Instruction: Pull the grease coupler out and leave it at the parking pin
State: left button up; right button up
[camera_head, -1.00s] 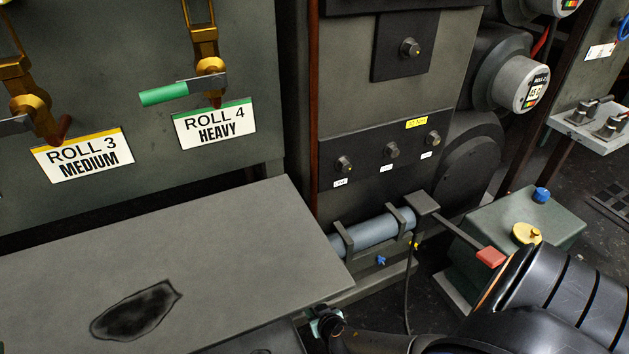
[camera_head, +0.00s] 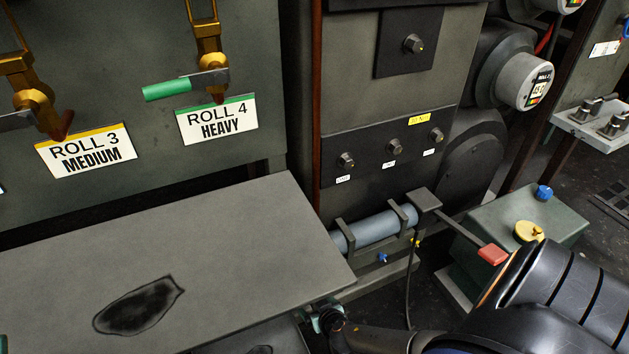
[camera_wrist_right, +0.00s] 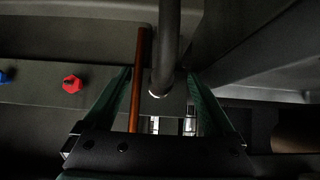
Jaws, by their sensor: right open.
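In the right wrist view my right gripper (camera_wrist_right: 160,80) is open, with its two green fingers apart. A dark round tube with a bright metal ring at its end (camera_wrist_right: 157,88) lies between the fingers; it may be the grease coupler, but I cannot tell for sure. A copper-coloured rod (camera_wrist_right: 138,75) runs beside it. I cannot make out the parking pin.
The grey bench (camera_head: 230,235) has a dark stain and is otherwise clear. A green box (camera_head: 500,225) with yellow and blue caps stands at the right. Red (camera_wrist_right: 72,84) and blue (camera_wrist_right: 6,76) knobs show left of my right gripper.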

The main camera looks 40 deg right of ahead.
dwell(0.4)
jog(key=s+a, duration=0.2)
jog(key=s, duration=0.4)
jog(key=shift+s, duration=0.35)
jog(key=shift+a, duration=0.15)
dwell(0.6)
